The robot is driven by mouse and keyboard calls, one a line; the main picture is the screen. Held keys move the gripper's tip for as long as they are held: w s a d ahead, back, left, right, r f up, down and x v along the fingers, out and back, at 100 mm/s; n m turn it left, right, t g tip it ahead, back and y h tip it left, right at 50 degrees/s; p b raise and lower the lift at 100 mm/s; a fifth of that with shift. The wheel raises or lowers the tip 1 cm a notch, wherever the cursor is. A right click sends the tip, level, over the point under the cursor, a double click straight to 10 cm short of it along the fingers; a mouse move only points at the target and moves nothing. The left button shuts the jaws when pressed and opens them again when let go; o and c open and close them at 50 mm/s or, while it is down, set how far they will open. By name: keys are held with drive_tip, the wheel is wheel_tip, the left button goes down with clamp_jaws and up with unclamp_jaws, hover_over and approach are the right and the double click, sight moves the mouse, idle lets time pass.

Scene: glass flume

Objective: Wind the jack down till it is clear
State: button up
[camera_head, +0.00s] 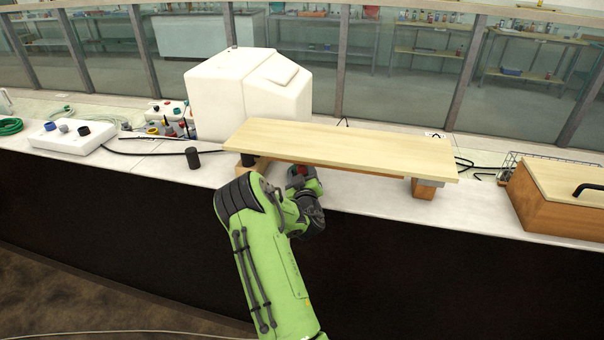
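A pale wooden board (345,146) lies raised above the white bench top. A wooden block (424,189) with a grey piece beside it stands under its right end. A dark upright piece (248,159) and some wood show under its left end. No jack can be clearly made out; the space under the board is largely hidden by its front edge and my green arm. My gripper (303,180) is at the board's front edge, left of its middle. A small red spot shows there; I cannot tell what it belongs to. The fingers cannot be made out.
A white housing (248,96) stands behind the board's left part. A black cylinder (193,158) and a white box with knobs (72,137) stand to the left, with cables. A wooden box with a black handle (560,195) stands at right. The bench front right of my arm is clear.

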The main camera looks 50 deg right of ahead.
drive_tip(key=b+v, duration=0.7)
drive_tip(key=v, duration=0.8)
drive_tip(key=shift+s+a, duration=0.25)
drive_tip(key=shift+a, duration=0.05)
drive_tip(key=w+d+m+p, duration=0.2)
drive_tip(key=w+d+p, duration=0.1)
drive_tip(key=w+d+m+p, duration=0.1)
drive_tip(key=w+d+p, duration=0.2)
drive_tip(key=d+p, duration=0.1)
drive_tip(key=w+d+m+p, duration=0.2)
drive_tip(key=w+d+p, duration=0.1)
drive_tip(key=w+d, duration=0.1)
drive_tip(key=shift+d+r+m+p, duration=0.1)
drive_tip(key=shift+d+m+p, duration=0.05)
drive_tip(key=shift+m+p, duration=0.2)
drive_tip(key=shift+c, duration=0.3)
